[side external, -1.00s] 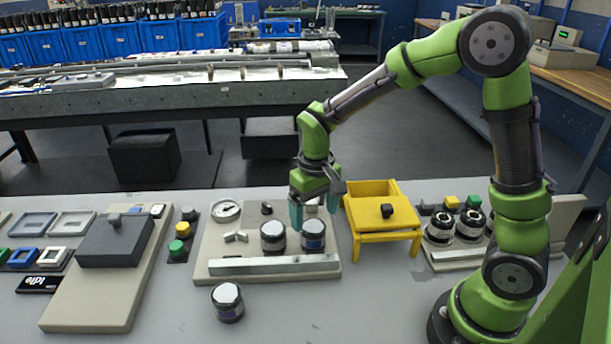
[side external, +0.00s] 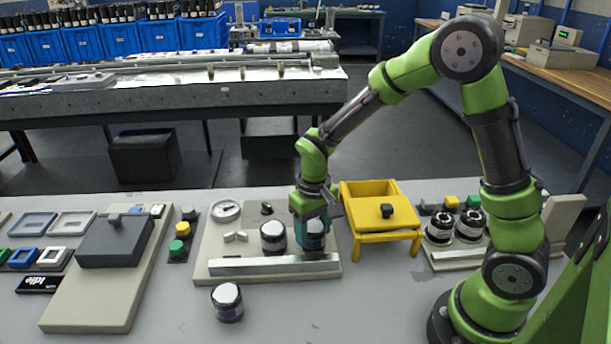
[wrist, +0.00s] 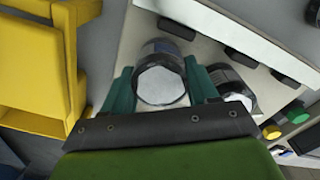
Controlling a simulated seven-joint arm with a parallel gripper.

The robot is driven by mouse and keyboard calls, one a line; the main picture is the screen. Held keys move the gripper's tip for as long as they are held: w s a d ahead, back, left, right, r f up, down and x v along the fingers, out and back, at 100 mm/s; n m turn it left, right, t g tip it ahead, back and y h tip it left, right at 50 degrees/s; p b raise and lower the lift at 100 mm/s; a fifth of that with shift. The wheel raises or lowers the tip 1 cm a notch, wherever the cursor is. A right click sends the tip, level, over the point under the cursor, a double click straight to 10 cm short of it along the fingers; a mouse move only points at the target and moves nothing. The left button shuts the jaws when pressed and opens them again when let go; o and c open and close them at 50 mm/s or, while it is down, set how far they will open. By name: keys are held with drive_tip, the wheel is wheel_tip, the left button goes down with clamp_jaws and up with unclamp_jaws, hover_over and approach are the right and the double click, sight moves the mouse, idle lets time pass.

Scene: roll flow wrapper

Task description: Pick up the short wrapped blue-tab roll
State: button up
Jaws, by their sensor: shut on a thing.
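My gripper (side external: 313,232) points straight down at the right end of the beige fixture plate, its teal fingers shut around a short wrapped roll (side external: 316,242). In the wrist view that roll (wrist: 160,82) shows a pale wrapped top and a dark side between the two fingers. It appears to still be at plate level. Its tab colour is not clear, as the fingers hide much of its side. A second similar roll (side external: 273,237) stands just left of it, also seen in the wrist view (wrist: 236,88). A third roll (side external: 227,301) stands on the table in front.
A metal bar (side external: 275,264) runs along the plate's (side external: 215,240) front edge. A yellow bin stand (side external: 382,218) stands close on the right. Green, yellow and grey buttons (side external: 182,229) and a grey press block (side external: 117,240) lie left. The front table is mostly clear.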

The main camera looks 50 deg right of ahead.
drive_tip(key=shift+c, duration=0.4)
wheel_tip(320, 180, up, 10)
drive_tip(key=shift+r, duration=0.1)
idle(0.5)
wheel_tip(320, 180, up, 5)
drive_tip(key=d, duration=0.9)
drive_tip(key=shift+w+d, duration=0.1)
drive_tip(key=shift+d, duration=0.1)
drive_tip(key=s+d, duration=0.2)
drive_tip(key=d, duration=0.8)
drive_tip(key=shift+s+d, duration=0.25)
drive_tip(key=shift+s, duration=0.15)
drive_tip(key=f, duration=1.3)
drive_tip(key=shift+d, duration=0.2)
drive_tip(key=shift+f, duration=1.95)
